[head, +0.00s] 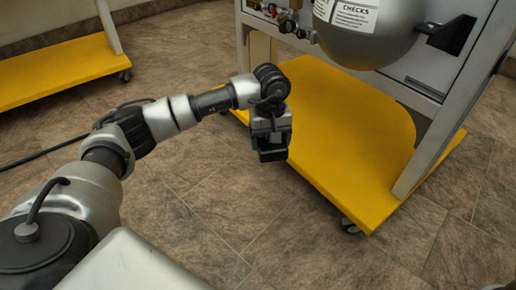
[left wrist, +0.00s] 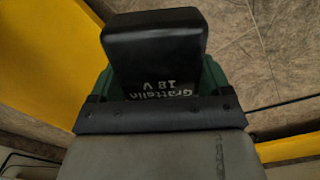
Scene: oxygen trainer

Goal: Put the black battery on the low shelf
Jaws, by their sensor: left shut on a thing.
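The black battery (left wrist: 155,50), with "Grattalin 18 V" in pale letters, is in my left gripper (left wrist: 155,95). Green shows on both sides of it in the left wrist view. In the head view my left gripper (head: 271,148) points down, shut on the battery, which is a small dark shape that I cannot clearly tell from the jaws. The low shelf (head: 345,135) is a flat yellow board under the trainer frame. My gripper appears at its left edge in the picture; its height above the board is hard to judge. My right gripper is not in view.
Another yellow board (head: 55,70) on casters is at far left. The shelf's visible top is bare.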

